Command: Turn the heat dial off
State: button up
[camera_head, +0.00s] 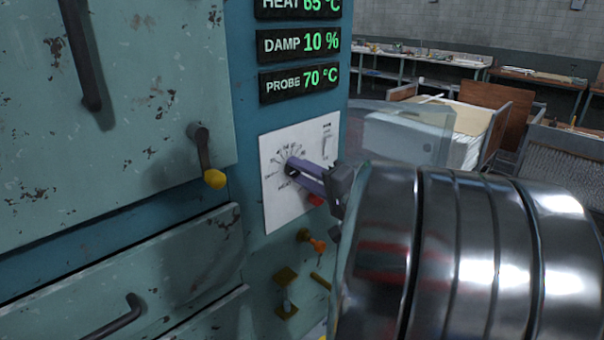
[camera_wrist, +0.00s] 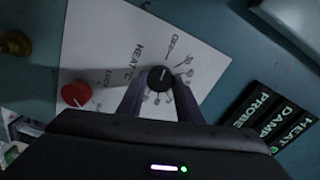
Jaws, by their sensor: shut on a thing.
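The heat dial is a round black knob on a white panel (camera_head: 273,213). It shows in the wrist view (camera_wrist: 160,77), with a printed scale around it and the OFF mark above it. A small pale mark shows on the knob, but I cannot read its setting for certain. My gripper (camera_head: 297,170) is at the panel, with its two fingers on either side of the dial. In the wrist view my gripper (camera_wrist: 159,86) is shut on the dial. In the head view the fingers partly cover the dial.
A red knob (camera_wrist: 75,93) is on the same panel. Green displays above read HEAT 65 °C (camera_head: 299,6), DAMP 10 % (camera_head: 299,42) and PROBE 70 °C (camera_head: 299,79). A yellow-tipped handle (camera_head: 214,179) sticks out at left. An orange knob (camera_head: 317,244) is below the panel.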

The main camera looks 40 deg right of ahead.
jog(key=shift+a+f, duration=0.15)
jog(key=shift+f, duration=0.15)
jog(key=o, duration=1)
jog(key=shift+r, duration=0.15)
jog(key=shift+o, duration=0.2)
jog(key=s, duration=1.3)
jog(key=shift+s+d, duration=0.3)
jog(key=shift+s, duration=0.1)
jog(key=shift+a, duration=0.1)
